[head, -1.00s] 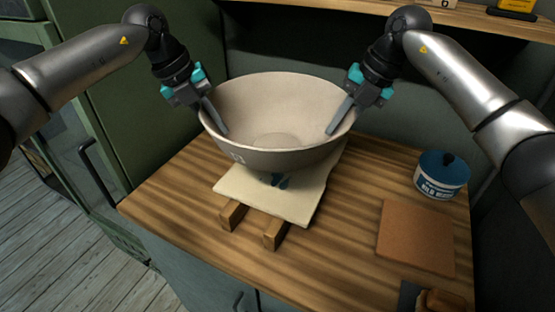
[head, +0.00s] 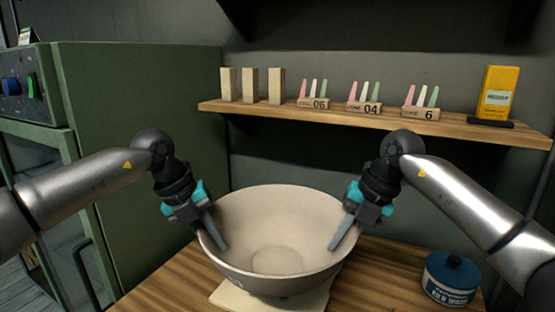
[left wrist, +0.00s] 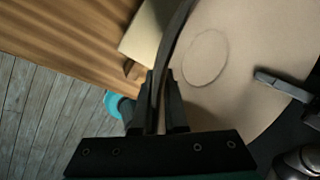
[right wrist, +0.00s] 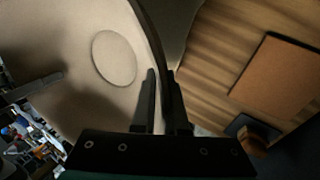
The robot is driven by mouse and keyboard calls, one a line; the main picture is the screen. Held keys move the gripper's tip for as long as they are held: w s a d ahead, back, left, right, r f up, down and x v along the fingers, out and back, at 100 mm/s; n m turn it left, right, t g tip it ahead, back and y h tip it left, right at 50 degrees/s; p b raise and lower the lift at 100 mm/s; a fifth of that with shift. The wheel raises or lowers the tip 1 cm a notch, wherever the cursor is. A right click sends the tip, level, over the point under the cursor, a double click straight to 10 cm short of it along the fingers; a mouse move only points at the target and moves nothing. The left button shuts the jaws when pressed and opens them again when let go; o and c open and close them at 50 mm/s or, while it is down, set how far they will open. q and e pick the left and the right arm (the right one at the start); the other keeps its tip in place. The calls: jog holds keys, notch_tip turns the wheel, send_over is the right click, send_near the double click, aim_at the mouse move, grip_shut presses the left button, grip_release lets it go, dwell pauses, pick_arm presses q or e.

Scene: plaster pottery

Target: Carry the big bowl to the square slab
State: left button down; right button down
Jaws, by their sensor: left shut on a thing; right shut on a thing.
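The big bowl (head: 277,262), cream-coloured and wide, stands upright between my grippers and is empty. My left gripper (head: 222,244) is shut on its left rim, and my right gripper (head: 333,245) is shut on its right rim. One finger of each shows inside the wall. Both wrist views show the rim between the fingers. A pale cream slab (head: 228,297) lies beneath the bowl, mostly hidden; whether they touch is not clear. A brown square slab (right wrist: 280,82) lies flat on the table in the right wrist view.
A blue-lidded tub (head: 450,283) stands on the wooden table (head: 170,285) at the right. A shelf (head: 350,116) behind carries cone blocks, wooden posts and a yellow box (head: 497,92). A green cabinet (head: 150,130) stands at the left.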

aim_at(217, 208)
pick_arm(q)
jog(key=shift+s+a+r, duration=0.1)
jog(key=shift+s, duration=0.05)
pick_arm(e)
jog(key=shift+s+d+r, duration=0.1)
jog(key=shift+s+r, duration=0.05)
